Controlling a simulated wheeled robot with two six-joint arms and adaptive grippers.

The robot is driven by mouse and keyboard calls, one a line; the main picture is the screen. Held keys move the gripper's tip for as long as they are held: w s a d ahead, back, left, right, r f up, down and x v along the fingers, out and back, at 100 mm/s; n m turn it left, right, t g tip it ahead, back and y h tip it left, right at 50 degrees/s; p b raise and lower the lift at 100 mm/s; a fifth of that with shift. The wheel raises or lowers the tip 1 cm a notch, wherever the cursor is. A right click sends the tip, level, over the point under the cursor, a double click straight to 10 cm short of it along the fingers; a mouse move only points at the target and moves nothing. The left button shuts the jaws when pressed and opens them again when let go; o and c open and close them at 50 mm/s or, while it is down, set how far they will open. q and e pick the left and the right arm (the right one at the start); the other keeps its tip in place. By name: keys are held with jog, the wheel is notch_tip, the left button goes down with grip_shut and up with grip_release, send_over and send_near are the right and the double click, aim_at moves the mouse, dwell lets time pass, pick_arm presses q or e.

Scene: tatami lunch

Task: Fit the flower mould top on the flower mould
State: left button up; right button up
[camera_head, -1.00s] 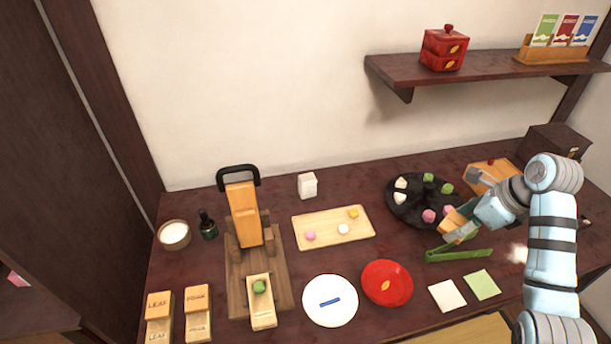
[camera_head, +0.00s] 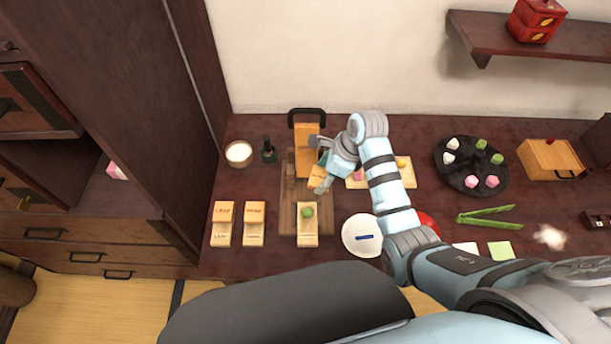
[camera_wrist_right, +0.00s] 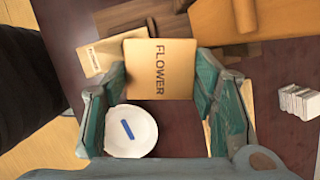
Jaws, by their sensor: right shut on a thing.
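My right gripper (camera_head: 320,186) is shut on the flower mould top (camera_wrist_right: 160,70), a pale wooden block marked FLOWER. In the wrist view the top sits between the two fingers (camera_wrist_right: 160,105). In the head view the top (camera_head: 317,176) is partly hidden by my gripper, in front of the wooden press. The flower mould (camera_head: 307,240) stands on the press's base board, just nearer than my gripper, with a green ball (camera_head: 307,211) on it. In the wrist view part of the mould (camera_wrist_right: 92,60) shows beyond the top, which hides its rest. My left gripper is out of view.
The wooden press (camera_head: 306,138) with a black handle stands behind. Leaf blocks (camera_head: 221,225) and another stamped pair (camera_head: 254,225) stand left of the mould. A white plate (camera_head: 350,247) with a blue bar is to its right. A pale sweets board (camera_head: 427,181) lies behind my arm.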

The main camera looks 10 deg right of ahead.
pick_arm(q)
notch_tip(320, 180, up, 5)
jog(key=p, duration=0.3)
pick_arm(e)
jog(key=a+f+n, duration=0.1)
jog(key=s+a+f+n+g, duration=0.1)
jog(key=a+f, duration=0.1)
jog(key=s+a+f+n+b, duration=0.1)
jog(key=shift+s+a+f+g, duration=0.1)
jog(key=shift+a+f+g, duration=0.05)
jog(key=shift+f+g, duration=0.15)
jog(key=shift+f+b, duration=0.3)
jog(key=shift+b, duration=0.05)
notch_tip(320, 180, down, 4)
jog(key=b, duration=0.5)
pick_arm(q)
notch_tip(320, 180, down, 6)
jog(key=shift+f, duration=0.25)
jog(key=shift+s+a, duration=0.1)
pick_arm(e)
jog(key=shift+r, duration=0.1)
pick_arm(q)
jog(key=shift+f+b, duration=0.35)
jog(key=shift+b, duration=0.05)
pick_arm(e)
jog(key=shift+f, duration=0.7)
